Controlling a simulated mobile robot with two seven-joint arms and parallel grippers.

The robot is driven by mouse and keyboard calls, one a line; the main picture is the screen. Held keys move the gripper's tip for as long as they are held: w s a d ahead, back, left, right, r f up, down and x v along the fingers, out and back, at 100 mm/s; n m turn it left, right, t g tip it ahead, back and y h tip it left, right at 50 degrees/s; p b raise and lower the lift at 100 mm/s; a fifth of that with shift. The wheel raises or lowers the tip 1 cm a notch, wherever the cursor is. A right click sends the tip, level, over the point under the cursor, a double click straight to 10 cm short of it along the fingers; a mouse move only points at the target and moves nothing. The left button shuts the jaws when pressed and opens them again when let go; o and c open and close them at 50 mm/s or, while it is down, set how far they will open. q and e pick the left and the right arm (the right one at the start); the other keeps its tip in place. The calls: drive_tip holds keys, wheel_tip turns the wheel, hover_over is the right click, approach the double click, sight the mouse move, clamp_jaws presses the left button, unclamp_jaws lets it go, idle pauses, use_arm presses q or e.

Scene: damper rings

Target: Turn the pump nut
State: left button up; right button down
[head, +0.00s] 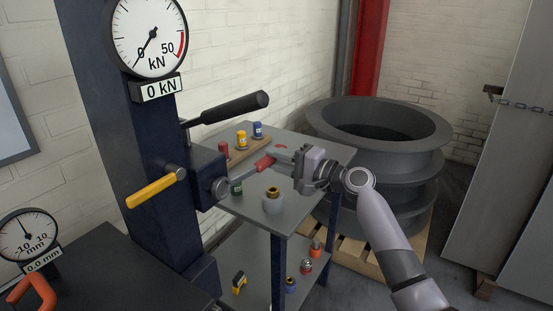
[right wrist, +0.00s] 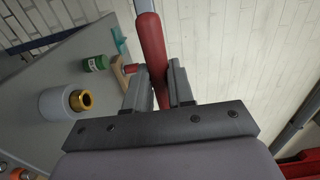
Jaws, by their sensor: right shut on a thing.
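My right gripper (head: 279,159) is shut on the red grip of a bar (head: 264,162). In the right wrist view the red grip (right wrist: 152,62) runs between the two fingers. The bar's grey shaft (head: 240,175) reaches left to a round grey fitting (head: 221,188) on the dark pump block (head: 207,172); this fitting looks like the pump nut. I cannot tell whether the shaft is seated on it or only in front of it. My left gripper is not in view.
A black lever (head: 232,108) and a yellow handle (head: 155,188) stick out from the dark column. Large grey rings (head: 380,150) stand behind.

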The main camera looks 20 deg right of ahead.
drive_tip(key=shift+s+d+r, duration=0.1)
drive_tip(key=shift+s+d, duration=0.1)
drive_tip(key=shift+s, duration=0.05)
idle(0.4)
drive_tip(key=shift+p+v, duration=0.3)
drive_tip(key=shift+v, duration=1.25)
